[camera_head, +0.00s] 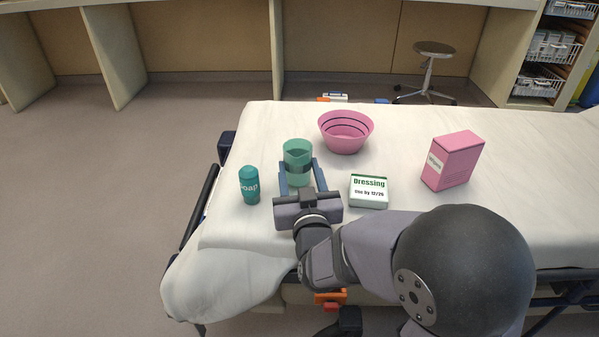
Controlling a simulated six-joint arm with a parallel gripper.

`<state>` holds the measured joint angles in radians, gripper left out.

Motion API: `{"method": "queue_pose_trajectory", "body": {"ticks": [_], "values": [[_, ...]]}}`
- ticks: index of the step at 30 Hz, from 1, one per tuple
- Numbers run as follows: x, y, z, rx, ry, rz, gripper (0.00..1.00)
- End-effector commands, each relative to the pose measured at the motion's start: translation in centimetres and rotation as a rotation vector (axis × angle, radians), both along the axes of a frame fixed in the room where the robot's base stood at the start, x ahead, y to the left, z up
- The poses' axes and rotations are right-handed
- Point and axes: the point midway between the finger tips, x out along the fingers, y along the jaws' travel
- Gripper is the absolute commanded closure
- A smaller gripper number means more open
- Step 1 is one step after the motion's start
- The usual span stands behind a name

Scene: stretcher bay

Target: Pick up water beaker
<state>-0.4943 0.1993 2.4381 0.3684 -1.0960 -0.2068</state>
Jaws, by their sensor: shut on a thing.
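The water beaker (297,155) is a green, see-through cup that stands upright on the white sheet of the stretcher. My gripper (302,172) reaches it from the near side. Its blue fingers lie on the left and right of the beaker, and it is shut on it. The beaker's lower near side is partly hidden by my gripper. I cannot tell whether its base is touching the sheet.
A teal soap bottle (249,185) stands close on the left. A white and green dressing box (369,191) lies to the right. A pink bowl (345,132) is behind on the right. A pink box (452,160) stands farther right. The stretcher sheet (530,190) is bare at far right.

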Motion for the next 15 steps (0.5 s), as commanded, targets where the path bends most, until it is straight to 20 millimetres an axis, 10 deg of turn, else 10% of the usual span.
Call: {"method": "queue_pose_trajectory", "body": {"ticks": [15], "values": [[0.0, 0.0, 4.5, 0.003, -0.004, -0.001, 0.78]]}}
